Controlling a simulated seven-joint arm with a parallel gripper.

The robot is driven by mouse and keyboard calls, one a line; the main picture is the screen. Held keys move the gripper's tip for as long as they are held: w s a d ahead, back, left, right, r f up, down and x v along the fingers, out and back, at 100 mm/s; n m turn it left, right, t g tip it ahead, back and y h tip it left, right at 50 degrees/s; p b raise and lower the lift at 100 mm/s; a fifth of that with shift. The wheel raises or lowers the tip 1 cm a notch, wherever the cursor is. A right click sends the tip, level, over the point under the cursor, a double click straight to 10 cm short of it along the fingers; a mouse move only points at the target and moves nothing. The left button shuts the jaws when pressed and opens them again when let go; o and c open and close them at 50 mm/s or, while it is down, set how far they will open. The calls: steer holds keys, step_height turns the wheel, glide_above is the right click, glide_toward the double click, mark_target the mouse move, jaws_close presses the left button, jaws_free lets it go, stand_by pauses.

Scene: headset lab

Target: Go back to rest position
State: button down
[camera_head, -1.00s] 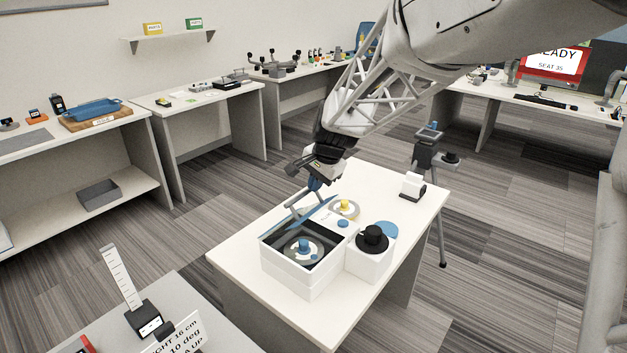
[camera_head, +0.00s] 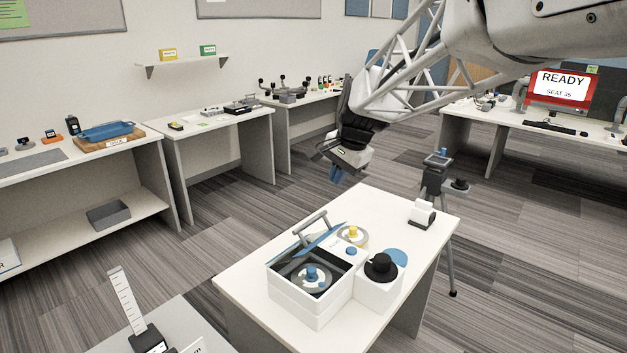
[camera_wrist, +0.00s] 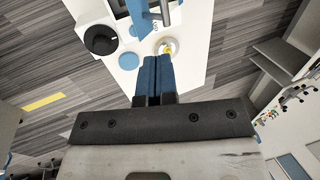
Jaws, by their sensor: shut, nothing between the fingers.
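My gripper (camera_head: 337,176) is raised in the air above the far left edge of the white table (camera_head: 240,285) in the head view. In the wrist view its blue fingers (camera_wrist: 156,62) are pressed together with nothing between them. The gripper is apart from everything on the table. Below it stands a white open box (camera_head: 310,305) with a blue-knobbed disc (camera_head: 312,275) inside and a tilted blue lid with a grey handle (camera_head: 311,222).
Beside the box are a white block with a black knob (camera_head: 381,267), a yellow-knobbed disc (camera_head: 353,233) and a small white device (camera_head: 422,214). A tripod (camera_head: 439,180) stands behind the table. Side benches line the walls. The air around my gripper is clear.

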steer(key=shift+s+d+r, duration=0.15)
steer(key=shift+d+r, duration=0.05)
steer(key=shift+r, duration=0.1)
steer(key=shift+s, duration=0.1)
steer(key=s+d+f+n+h, duration=0.1)
steer(key=s+d+f+n, duration=0.1)
steer(key=s, duration=0.9)
steer(key=s+d+f+n+h, duration=0.1)
steer(key=s+n, duration=0.3)
steer(key=s, duration=0.7)
steer(key=s+d+f+n, duration=0.2)
steer(key=s+d+f, duration=0.1)
steer(key=s, duration=0.9)
steer(key=shift+d+f+n+h, duration=0.2)
steer(key=shift+f+n+h, duration=0.2)
steer(key=shift+f, duration=0.15)
